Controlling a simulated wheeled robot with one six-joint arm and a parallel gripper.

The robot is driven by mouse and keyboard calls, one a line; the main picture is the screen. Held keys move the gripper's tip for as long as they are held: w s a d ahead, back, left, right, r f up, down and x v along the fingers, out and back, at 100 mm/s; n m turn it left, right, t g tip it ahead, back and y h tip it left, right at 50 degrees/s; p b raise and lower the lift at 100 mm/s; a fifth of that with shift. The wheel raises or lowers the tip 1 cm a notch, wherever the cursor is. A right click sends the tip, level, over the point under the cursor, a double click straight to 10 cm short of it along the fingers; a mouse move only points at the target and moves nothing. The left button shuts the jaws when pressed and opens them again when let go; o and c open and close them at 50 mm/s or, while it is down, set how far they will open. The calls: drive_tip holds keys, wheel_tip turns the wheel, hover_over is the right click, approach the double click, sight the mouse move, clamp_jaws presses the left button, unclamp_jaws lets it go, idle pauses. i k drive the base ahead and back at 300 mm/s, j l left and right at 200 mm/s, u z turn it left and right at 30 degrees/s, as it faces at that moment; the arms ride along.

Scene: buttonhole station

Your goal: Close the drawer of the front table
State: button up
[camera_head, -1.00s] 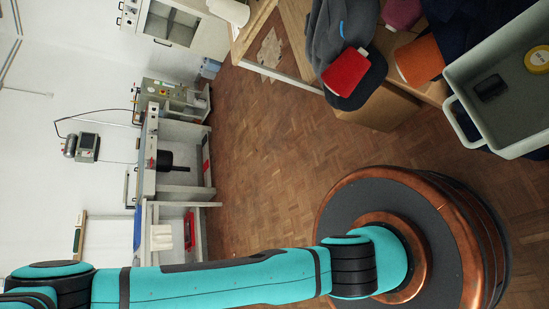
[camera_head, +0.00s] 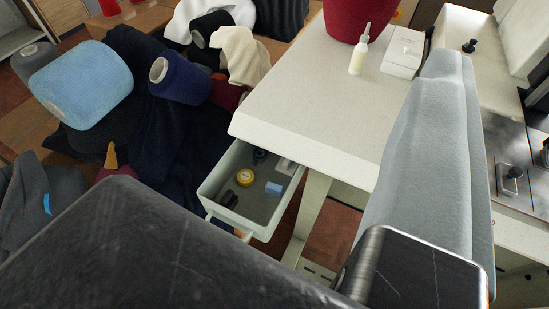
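The front table (camera_head: 315,85) has a pale speckled top and stands in the middle of the camera view. Its grey-green drawer (camera_head: 208,190) is pulled out under the left edge of the top, toward the lower left. The drawer's pale bar handle (camera_head: 222,226) shows on its front, low in the view. Inside lie a yellow roll (camera_head: 245,177), a small blue block (camera_head: 273,188) and a few dark and pale items. The back of the drawer is hidden under the top.
A large dark marbled surface (camera_head: 150,250) and a dark block (camera_head: 420,275) fill the near foreground. A long grey padded form (camera_head: 425,160) rises at right. A bottle (camera_head: 359,50), white box (camera_head: 403,52) and red cone stand on the table. Yarn cones and cloth crowd the left.

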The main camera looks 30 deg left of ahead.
sight(257, 214)
drive_tip(key=k+u, duration=0.3)
drive_tip(key=k+j+u, duration=0.25)
drive_tip(key=k+l, duration=0.1)
drive_tip(key=l, duration=0.25)
drive_tip(key=k+l+u, duration=0.1)
drive_tip(key=l, duration=0.25)
drive_tip(key=k+l, duration=0.1)
drive_tip(key=l, duration=0.2)
drive_tip(key=k+l+u, duration=0.1)
drive_tip(key=l, duration=0.25)
